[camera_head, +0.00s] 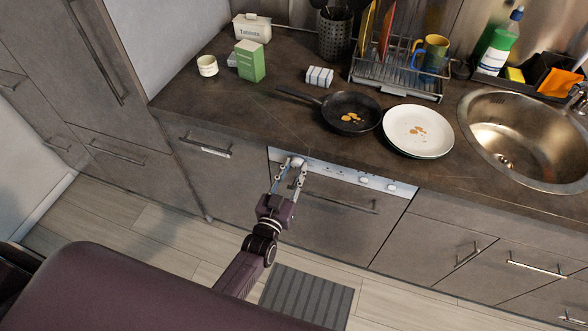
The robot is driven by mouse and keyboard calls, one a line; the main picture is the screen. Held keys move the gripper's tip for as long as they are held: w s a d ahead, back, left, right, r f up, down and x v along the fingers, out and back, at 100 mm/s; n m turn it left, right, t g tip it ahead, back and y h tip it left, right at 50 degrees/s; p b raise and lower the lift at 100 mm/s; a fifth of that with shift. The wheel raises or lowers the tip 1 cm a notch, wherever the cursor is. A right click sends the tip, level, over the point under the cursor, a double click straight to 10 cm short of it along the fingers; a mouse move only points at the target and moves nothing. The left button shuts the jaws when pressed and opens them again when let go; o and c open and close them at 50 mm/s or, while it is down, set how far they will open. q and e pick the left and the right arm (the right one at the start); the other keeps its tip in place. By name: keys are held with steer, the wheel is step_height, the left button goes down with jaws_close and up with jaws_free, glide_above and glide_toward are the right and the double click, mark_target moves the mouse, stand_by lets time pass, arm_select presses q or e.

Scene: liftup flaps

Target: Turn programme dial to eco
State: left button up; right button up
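The dishwasher's light control panel (338,173) runs along the top of its grey front, under the counter edge. The programme dial (297,162) is a small round knob at the panel's left end. My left gripper (292,169) is at this end of the panel, its fingers spread apart with the dial at their tips. I cannot tell whether the fingers touch the dial. The dial's markings are too small to read. My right gripper is not in view.
The dishwasher handle (343,203) lies just right of my gripper. A pan (340,108) and stacked plates (418,131) stand on the counter above, left of the sink (520,130). A striped mat (305,298) lies on the floor below.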

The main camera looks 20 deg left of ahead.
arm_select(q)
steer(key=o, duration=0.4)
steer(key=shift+o, duration=0.2)
steer(key=s, duration=1.2)
steer(key=shift+a, duration=0.2)
steer(key=s+f+m+g, duration=0.1)
steer(key=s+f+g, duration=0.45)
steer(key=f, duration=0.75)
steer(key=s+f+g, duration=0.3)
steer(key=s+f, duration=0.5)
steer(key=f, duration=0.6)
steer(key=s+a+f+g, duration=0.2)
steer(key=s+f, duration=0.2)
steer(key=s, duration=0.4)
steer(key=s+a+f+g, duration=0.2)
steer(key=s+f+g, duration=0.1)
steer(key=s, duration=0.5)
steer(key=s+a+f+m+g, duration=0.1)
steer(key=s+a+f+g, duration=0.1)
steer(key=s+f, duration=0.4)
steer(key=s+g, duration=0.1)
steer(key=s, duration=0.2)
steer(key=shift+y, duration=0.3)
